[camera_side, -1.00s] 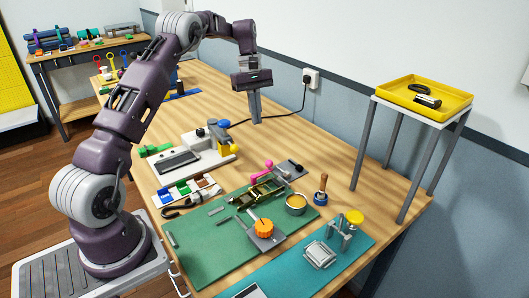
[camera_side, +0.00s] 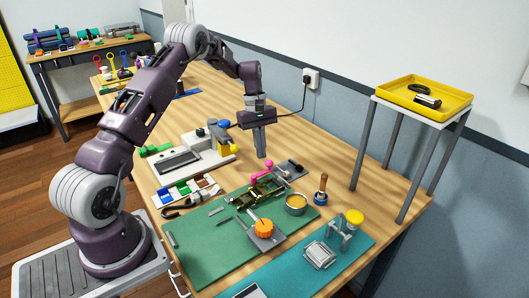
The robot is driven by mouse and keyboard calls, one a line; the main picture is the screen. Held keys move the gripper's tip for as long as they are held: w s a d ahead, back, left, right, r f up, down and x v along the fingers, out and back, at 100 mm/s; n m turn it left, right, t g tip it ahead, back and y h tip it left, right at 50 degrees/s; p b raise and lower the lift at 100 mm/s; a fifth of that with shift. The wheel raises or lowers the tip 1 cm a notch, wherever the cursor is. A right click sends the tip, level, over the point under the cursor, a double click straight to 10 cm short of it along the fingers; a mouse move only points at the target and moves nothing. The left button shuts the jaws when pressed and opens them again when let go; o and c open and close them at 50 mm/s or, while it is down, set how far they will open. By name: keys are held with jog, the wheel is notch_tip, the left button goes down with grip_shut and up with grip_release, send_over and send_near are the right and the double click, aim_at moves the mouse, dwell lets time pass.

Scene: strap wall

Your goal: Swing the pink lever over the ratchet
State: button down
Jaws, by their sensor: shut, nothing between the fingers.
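The pink lever (camera_side: 262,176) stands at the back of the green mat, rising from the olive-green ratchet (camera_side: 257,191). Its knob end is at the upper right, close under my gripper. My gripper (camera_side: 262,156) points down with its fingers shut and empty. Its fingertips appear just above and behind the lever's knob in the picture. I cannot tell the exact gap between them.
A dark grey block on a plate (camera_side: 296,166) sits right of the lever. A round tin (camera_side: 296,205) and a wooden-handled tool (camera_side: 321,190) stand farther right. An orange knob (camera_side: 264,228) is on the green mat (camera_side: 200,262).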

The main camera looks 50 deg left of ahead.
jog(key=shift+s+d+r, duration=0.15)
jog(key=shift+d+r, duration=0.05)
jog(key=shift+d, duration=0.5)
jog(key=shift+s+d+r, duration=0.1)
jog(key=shift+d+r, duration=0.05)
jog(key=shift+d, duration=0.5)
